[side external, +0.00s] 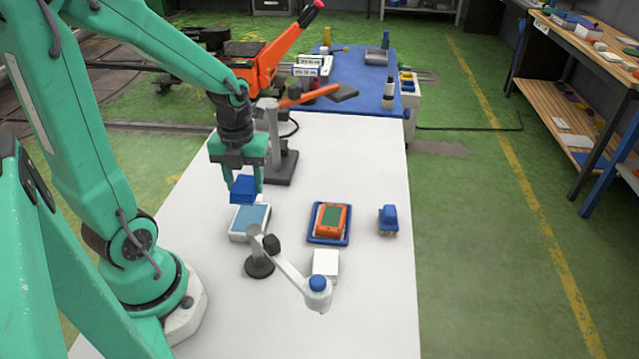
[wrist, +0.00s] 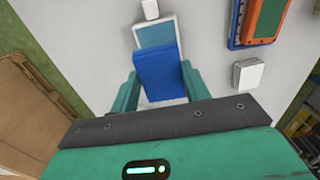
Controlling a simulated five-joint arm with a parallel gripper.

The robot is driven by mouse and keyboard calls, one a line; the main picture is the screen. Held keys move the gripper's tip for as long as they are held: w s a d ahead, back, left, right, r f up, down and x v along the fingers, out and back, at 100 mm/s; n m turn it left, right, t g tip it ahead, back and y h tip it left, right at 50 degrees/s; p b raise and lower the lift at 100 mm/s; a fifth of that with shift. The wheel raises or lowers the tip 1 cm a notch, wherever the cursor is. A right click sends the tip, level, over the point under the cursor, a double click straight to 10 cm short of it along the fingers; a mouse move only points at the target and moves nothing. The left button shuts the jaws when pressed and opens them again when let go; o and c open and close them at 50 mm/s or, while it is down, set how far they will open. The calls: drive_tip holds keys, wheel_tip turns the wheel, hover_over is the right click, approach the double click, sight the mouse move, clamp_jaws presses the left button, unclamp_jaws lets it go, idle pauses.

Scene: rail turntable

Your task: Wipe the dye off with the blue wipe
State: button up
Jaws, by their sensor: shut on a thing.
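My gripper (side external: 245,182) is shut on the blue wipe (side external: 243,189), a blue block held between the two teal fingers. The wipe also shows in the wrist view (wrist: 158,76), between the fingers of my gripper (wrist: 160,85). Just below it on the white table lies a white-framed plate with a blue-grey face (side external: 249,221); the plate shows partly behind the wipe in the wrist view (wrist: 156,32). The wipe appears to be above the plate's far part; I cannot tell whether they touch. I cannot make out a separate dye mark on the plate.
On the white table (side external: 362,165), an orange-and-green block (side external: 331,219) sits in a blue tray (side external: 313,240). A blue brush-like thing (side external: 388,219) stands right of it. A white block (side external: 326,263) and a jointed stand with a blue knob (side external: 318,284) are in front. A grey post (side external: 273,140) stands behind my gripper.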

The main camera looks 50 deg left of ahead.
drive_tip(key=shift+w+d, duration=0.3)
drive_tip(key=shift+w, duration=0.15)
drive_tip(key=w+d+r, duration=0.1)
drive_tip(key=w+d, duration=0.9)
drive_tip(key=d, duration=0.3)
drive_tip(key=shift+w+r, duration=0.15)
drive_tip(key=shift+w, duration=0.15)
drive_tip(key=shift+d, duration=0.1)
